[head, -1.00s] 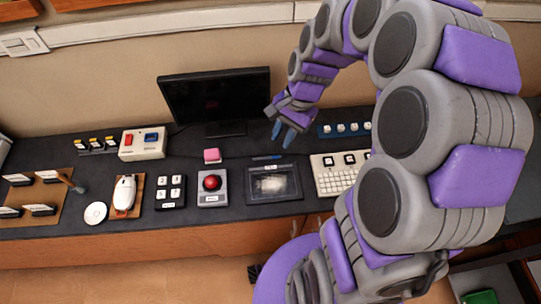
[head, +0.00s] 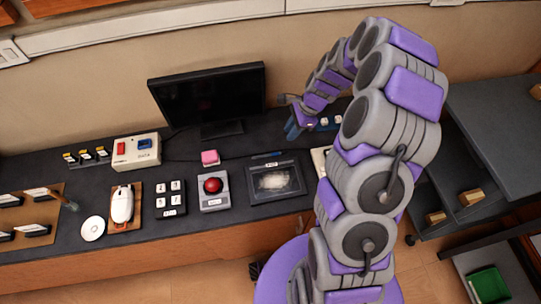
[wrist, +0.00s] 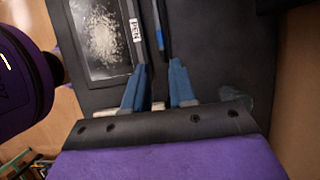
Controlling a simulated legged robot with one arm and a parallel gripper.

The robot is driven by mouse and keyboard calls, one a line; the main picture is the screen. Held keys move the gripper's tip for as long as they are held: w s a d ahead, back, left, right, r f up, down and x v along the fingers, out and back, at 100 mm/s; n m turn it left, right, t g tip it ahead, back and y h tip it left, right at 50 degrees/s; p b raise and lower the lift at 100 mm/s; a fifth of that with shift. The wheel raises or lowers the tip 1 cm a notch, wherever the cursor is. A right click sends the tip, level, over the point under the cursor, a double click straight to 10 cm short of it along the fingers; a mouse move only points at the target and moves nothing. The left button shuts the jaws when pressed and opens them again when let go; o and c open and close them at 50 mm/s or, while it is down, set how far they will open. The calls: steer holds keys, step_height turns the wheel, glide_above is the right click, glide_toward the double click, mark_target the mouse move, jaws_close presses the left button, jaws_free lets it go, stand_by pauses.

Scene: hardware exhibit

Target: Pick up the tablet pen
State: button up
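The tablet pen (head: 266,155) is a thin dark stick lying on the counter just behind the tablet (head: 262,197). In the wrist view the pen (wrist: 159,36) shows a blue band and lies beside the tablet (wrist: 88,62) and its "PEN" label (wrist: 135,30). My gripper (head: 292,128) is to the right of the pen in the head view. In the wrist view my gripper (wrist: 160,67) is open, its two blue fingers apart with nothing between them. The pen lies ahead of the fingertips, in line with the gap. The height above the counter is unclear.
A monitor (head: 208,95) stands behind. A red button box (head: 213,190), pink block (head: 210,157) and black key pad (head: 171,198) lie left of the tablet. A white keyboard (head: 318,160) is on the right, partly hidden by my arm.

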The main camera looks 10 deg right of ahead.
steer(key=b, duration=0.1)
glide_toward(272, 154)
steer(key=x, duration=0.2)
steer(key=shift+a+f, duration=0.3)
steer(key=shift+d+f+b, duration=0.2)
steer(key=shift+f+b, duration=0.05)
steer(key=shift+b, duration=0.05)
steer(key=shift+f, duration=0.4)
steer(key=b+x, duration=0.1)
steer(key=x, duration=0.2)
steer(key=shift+a+f+b, duration=0.25)
steer(key=shift+b, duration=0.15)
steer(key=shift+a+f, duration=0.2)
steer(key=shift+a, duration=0.05)
steer(key=shift+r, duration=0.1)
jaws_close()
